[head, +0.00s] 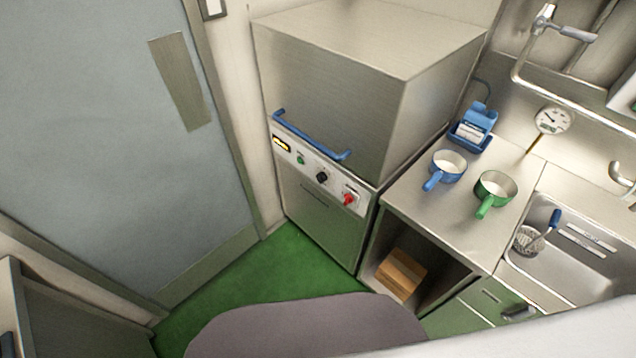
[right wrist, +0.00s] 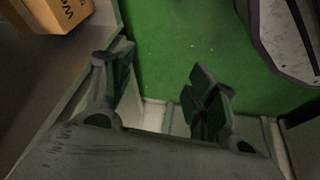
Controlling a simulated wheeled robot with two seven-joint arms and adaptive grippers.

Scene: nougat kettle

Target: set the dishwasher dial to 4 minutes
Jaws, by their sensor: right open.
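The dishwasher (head: 360,75) is a steel hood machine with a blue bar handle (head: 305,138). Its front control panel (head: 312,165) carries a small lit display (head: 281,144), a green button (head: 300,160), a black dial (head: 321,177) and a red switch (head: 349,198). The dial's setting is too small to read. My right gripper (right wrist: 163,85) shows in the right wrist view, open and empty, above the green floor and apart from the dishwasher. Neither gripper shows in the head view.
A steel counter (head: 440,210) right of the dishwasher holds a blue pan (head: 446,168), a green pan (head: 493,190) and a blue holder (head: 472,130). A cardboard box (head: 400,274) sits on the shelf below. A sink (head: 570,260) is at the right. Green floor (head: 285,265) lies clear before the dishwasher.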

